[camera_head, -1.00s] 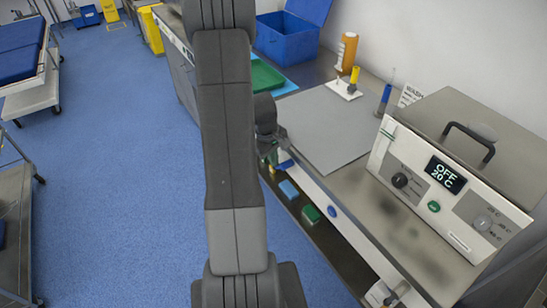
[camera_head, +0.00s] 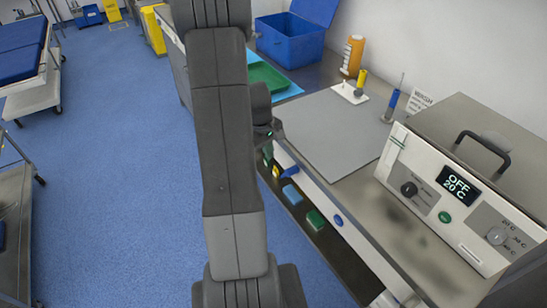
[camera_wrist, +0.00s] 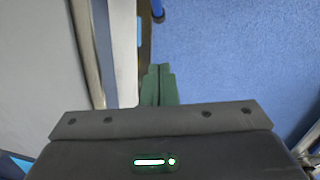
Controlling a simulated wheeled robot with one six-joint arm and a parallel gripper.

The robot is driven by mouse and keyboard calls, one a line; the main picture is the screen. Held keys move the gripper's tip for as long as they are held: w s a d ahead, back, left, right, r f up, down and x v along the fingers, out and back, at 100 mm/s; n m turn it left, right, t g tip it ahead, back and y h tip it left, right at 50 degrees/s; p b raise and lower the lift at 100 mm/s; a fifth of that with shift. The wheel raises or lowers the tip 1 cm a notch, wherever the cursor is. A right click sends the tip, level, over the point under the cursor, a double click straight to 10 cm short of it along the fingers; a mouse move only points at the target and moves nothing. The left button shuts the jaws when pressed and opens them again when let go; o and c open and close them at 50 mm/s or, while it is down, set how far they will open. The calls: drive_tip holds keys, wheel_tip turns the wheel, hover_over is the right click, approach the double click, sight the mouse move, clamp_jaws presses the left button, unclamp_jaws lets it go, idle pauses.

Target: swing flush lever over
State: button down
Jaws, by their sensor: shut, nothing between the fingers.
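No part is clearly recognisable as the flush lever. A small blue handle-like part (camera_head: 290,171) sits at the bench's front edge, just below and right of my gripper in the head view. A blue part also shows at the top of the wrist view (camera_wrist: 157,10), ahead of the fingertips; I cannot tell whether it is the same one. My gripper (camera_wrist: 158,75) is shut and empty, its green fingers together beside the bench edge, over the blue floor.
A heated unit (camera_head: 445,195) reading OFF 20 C stands on the bench at right. A grey mat (camera_head: 325,130), white block (camera_head: 348,94), orange bottle (camera_head: 352,55), blue box (camera_head: 292,40) and green tray (camera_head: 267,76) occupy the bench.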

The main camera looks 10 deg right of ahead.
wheel_tip(320, 180, up, 8)
drive_tip(key=a, duration=0.1)
drive_tip(key=shift+w+a, duration=0.2)
drive_tip(key=shift+a, duration=0.05)
drive_tip(key=shift+r, duration=0.1)
